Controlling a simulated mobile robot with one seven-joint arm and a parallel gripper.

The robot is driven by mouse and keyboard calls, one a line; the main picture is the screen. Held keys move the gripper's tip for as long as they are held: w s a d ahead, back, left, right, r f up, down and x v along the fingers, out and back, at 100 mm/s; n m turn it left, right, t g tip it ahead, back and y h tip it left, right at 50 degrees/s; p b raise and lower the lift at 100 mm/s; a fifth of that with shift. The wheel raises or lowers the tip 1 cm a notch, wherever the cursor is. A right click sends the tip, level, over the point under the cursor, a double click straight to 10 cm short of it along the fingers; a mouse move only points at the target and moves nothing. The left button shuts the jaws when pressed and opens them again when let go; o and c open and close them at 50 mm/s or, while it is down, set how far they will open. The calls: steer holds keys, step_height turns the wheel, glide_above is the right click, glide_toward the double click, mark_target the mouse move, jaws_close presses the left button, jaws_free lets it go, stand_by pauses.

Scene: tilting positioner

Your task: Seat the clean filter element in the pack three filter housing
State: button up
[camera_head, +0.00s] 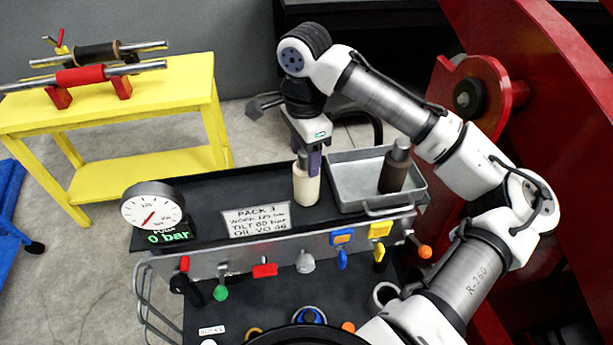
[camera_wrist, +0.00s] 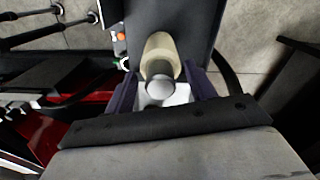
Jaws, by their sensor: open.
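The clean filter element (camera_head: 306,187) is a cream cylinder with a grey top knob, standing upright on the dark cart top beside the tray. My gripper (camera_head: 309,160) is over its top, pointing down, with a dark purple finger beside the knob. In the wrist view the cream element (camera_wrist: 160,52) and its round grey knob lie between the two fingers of my open gripper (camera_wrist: 160,82). I cannot tell whether the fingers touch the knob. I cannot clearly identify the filter housing; a grey open ring (camera_head: 384,294) shows lower on the cart, partly beside my arm.
A metal tray (camera_head: 347,186) holds a dark brown filter element (camera_head: 394,172). The PACK 3 sign (camera_head: 256,220) and a gauge (camera_head: 153,208) reading 0 bar stand at the left. Coloured valves and knobs line the front panel. A yellow bench (camera_head: 150,100) stands behind left.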

steer(key=shift+c, duration=0.4)
jaws_close()
steer(key=shift+r, duration=0.15)
